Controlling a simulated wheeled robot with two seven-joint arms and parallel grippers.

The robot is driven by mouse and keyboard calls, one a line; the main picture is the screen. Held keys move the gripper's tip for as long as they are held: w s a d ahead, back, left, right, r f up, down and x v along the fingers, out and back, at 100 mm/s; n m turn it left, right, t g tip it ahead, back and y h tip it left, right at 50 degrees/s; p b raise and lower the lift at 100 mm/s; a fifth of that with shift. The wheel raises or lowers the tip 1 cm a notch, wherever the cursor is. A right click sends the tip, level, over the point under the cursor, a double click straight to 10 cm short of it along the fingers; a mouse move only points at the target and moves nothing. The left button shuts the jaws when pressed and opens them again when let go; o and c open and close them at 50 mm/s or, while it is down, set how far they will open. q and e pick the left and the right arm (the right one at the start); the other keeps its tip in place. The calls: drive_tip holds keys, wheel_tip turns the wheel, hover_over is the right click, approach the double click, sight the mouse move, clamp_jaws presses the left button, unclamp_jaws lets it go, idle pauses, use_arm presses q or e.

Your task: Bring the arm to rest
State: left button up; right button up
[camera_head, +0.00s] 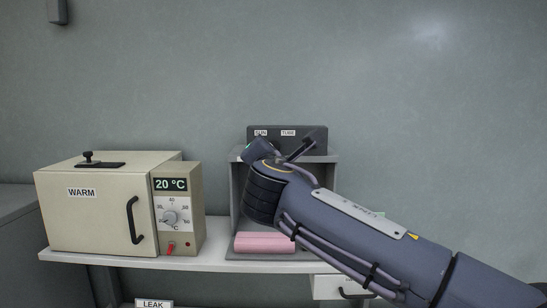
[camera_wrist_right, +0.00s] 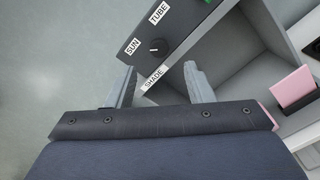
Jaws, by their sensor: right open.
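My right arm comes in from the right in the head view, with its right gripper (camera_head: 303,146) up at the dark control box on top of the grey open-front cabinet. In the right wrist view the right gripper (camera_wrist_right: 160,84) has its two fingers spread apart, with nothing held between them. My left gripper is not in view.
The grey cabinet (camera_head: 234,193) stands on a white shelf (camera_head: 215,258), with a pink thing (camera_head: 264,242) at its bottom. A beige WARM box (camera_head: 90,217) with a dial unit (camera_head: 195,190) stands at left. A drawer (camera_head: 328,287) is below.

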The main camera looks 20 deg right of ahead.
drive_tip(key=s+d+f+m+g+y, duration=0.25)
drive_tip(key=s+f+m, duration=0.3)
drive_tip(key=f, duration=0.45)
drive_tip(key=s+d+f+m+g+y, duration=0.2)
drive_tip(key=s+d+f+m+g, duration=0.15)
drive_tip(key=s+f, duration=0.45)
drive_tip(key=s+a+f+m+g+y, duration=0.2)
drive_tip(key=s+a+f+m, duration=0.4)
drive_tip(key=f, duration=0.4)
drive_tip(key=s+a+f+m+g+y, duration=0.2)
drive_tip(key=s+a+f+m+y, duration=0.3)
drive_tip(key=s+f+m, duration=0.3)
drive_tip(key=s+f, duration=0.1)
drive_tip(key=s, duration=0.2)
drive_tip(key=shift+s+a+f+m+g, duration=0.2)
drive_tip(key=shift+a+f+m+g, duration=0.1)
drive_tip(key=shift+a+f+m, duration=0.1)
